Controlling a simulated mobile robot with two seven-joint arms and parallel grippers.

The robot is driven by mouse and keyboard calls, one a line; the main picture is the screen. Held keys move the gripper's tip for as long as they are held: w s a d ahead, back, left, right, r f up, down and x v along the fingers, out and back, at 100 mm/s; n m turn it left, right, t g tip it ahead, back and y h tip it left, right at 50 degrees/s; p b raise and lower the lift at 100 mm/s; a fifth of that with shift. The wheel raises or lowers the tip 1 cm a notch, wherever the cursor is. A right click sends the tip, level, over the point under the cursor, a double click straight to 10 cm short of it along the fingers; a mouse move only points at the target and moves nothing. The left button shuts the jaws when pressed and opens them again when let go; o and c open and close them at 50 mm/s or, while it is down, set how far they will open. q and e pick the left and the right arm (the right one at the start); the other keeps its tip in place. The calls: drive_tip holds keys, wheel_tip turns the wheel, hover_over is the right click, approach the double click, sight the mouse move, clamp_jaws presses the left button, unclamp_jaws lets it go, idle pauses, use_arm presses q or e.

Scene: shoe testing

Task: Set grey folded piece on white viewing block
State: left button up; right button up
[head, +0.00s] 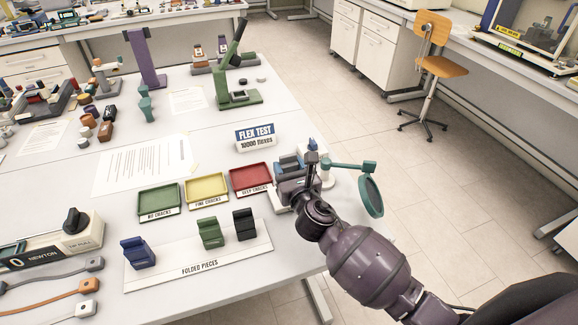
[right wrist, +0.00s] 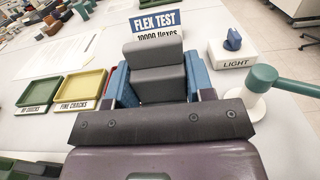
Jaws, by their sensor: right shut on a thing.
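My right gripper (head: 288,168) is shut on the grey folded piece (right wrist: 157,72), which stands up between its blue fingers in the right wrist view. In the head view it is over the right part of the table, just right of the red tray, and the wrist hides most of the piece. I cannot make out the white viewing block clearly; the gripper and wrist cover the table there. A teal magnifier (head: 371,196) on a white stand is right of the gripper, and its arm also shows in the right wrist view (right wrist: 283,84). My left gripper is not in view.
Green (head: 160,202), yellow (head: 206,189) and red (head: 250,179) trays lie left of the gripper. A FOLDED PIECES board (head: 180,274) holds blue, green and black pieces. The FLEX TEST sign (head: 255,137) stands behind; a LIGHT box (right wrist: 233,58) is at back right.

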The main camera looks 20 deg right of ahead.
drive_tip(key=shift+f+b, duration=0.65)
drive_tip(key=shift+f, duration=0.4)
use_arm(q)
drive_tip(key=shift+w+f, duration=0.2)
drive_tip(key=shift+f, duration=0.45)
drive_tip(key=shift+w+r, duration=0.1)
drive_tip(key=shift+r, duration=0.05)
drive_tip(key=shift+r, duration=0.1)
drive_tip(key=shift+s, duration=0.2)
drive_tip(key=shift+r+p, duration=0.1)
drive_tip(key=shift+p, duration=0.3)
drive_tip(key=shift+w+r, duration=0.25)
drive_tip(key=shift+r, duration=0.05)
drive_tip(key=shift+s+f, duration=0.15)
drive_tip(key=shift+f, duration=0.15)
use_arm(e)
drive_tip(key=shift+f, duration=0.2)
